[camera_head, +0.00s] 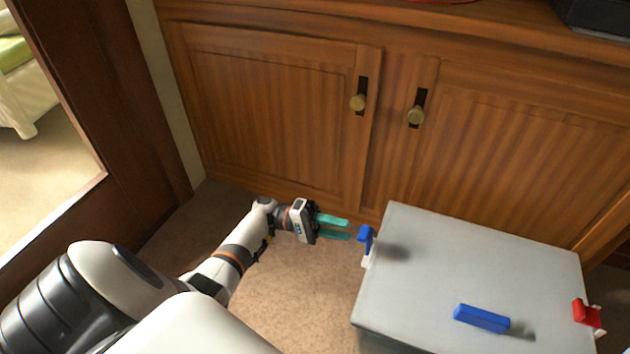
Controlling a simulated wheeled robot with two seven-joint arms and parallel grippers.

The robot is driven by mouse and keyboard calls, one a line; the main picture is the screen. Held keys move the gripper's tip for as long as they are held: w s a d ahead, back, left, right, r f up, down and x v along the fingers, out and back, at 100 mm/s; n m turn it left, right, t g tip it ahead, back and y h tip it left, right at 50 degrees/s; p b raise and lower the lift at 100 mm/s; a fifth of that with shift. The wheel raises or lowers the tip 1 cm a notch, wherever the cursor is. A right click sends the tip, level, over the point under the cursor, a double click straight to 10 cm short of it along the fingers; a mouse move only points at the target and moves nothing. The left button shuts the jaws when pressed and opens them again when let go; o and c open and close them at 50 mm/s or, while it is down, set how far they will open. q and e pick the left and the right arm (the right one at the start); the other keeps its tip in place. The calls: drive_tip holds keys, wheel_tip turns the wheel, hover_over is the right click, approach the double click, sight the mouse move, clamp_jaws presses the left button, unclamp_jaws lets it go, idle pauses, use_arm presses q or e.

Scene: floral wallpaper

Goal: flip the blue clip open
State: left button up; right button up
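A blue clip (366,238) with a white lower part sits at the left edge of a grey box (440,262). It stands upright against the box's side, near the back left corner. My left gripper (348,229) is just left of the blue clip, with its two teal fingers pointing right towards it. The fingers are apart, with nothing visible between them, and a small gap seems to separate them from the clip. My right gripper is out of view.
A blue handle (481,318) lies on the box's lid, and a red clip (587,313) is at its right edge. A wooden cabinet (275,115) with two knobbed doors stands behind. The carpet (300,285) left of the box is clear apart from my arm.

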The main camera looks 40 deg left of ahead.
use_arm(q)
drive_tip(key=v, duration=0.8)
drive_tip(key=shift+a, duration=0.35)
drive_tip(key=shift+s, duration=0.1)
